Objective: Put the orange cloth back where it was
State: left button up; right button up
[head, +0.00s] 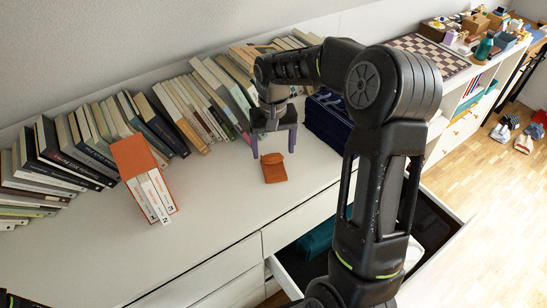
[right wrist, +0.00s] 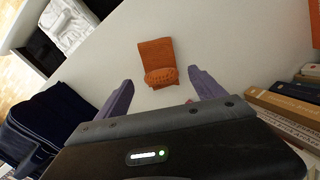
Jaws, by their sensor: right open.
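The orange cloth (head: 274,168) lies folded on the white cabinet top, in front of the row of books. In the right wrist view the cloth (right wrist: 158,62) lies beyond the fingertips, roughly centred between them. My right gripper (head: 273,143) is open and empty, above and just behind the cloth, with its purple fingers apart on either side; its fingers also show in the right wrist view (right wrist: 161,88). An open drawer (head: 285,272) in the cabinet front holds a teal cloth (head: 316,240) and something white. My right arm hides part of the drawer. My left gripper is not in view.
Books (head: 180,110) lean along the wall, and an orange box set (head: 145,180) stands at the left. A dark blue folded stack (head: 328,118) sits right of the gripper. A chessboard (head: 428,55) lies farther back. The cabinet top (head: 225,215) in front of the cloth is clear.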

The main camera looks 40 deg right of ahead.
aim_at(273, 158)
notch_tip(273, 158, up, 6)
jog(key=shift+r, duration=0.2)
dwell(0.6)
